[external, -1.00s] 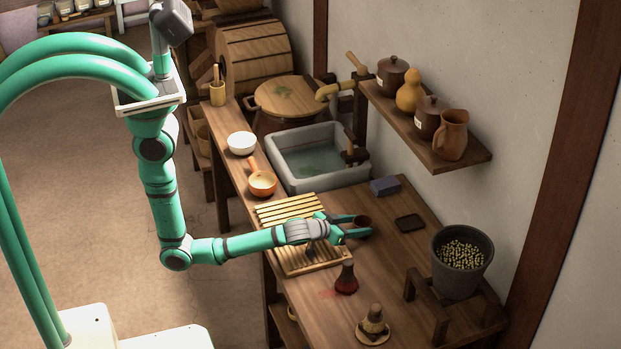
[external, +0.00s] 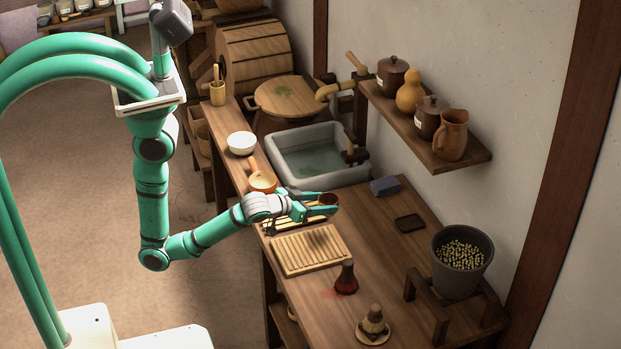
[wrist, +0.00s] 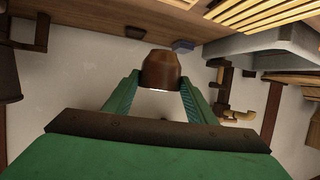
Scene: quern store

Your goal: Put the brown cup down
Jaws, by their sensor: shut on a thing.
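The brown cup (external: 328,199) is held between the fingers of my gripper (external: 318,202), above the counter beside the slatted rack. In the wrist view the cup (wrist: 160,70) sits between the two green fingers of my gripper (wrist: 160,88), which are shut on it. I cannot tell the exact height of the cup above the counter.
A stone sink (external: 352,178) lies behind the gripper. An orange pan (external: 262,181) and a white bowl (external: 241,143) stand at left.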

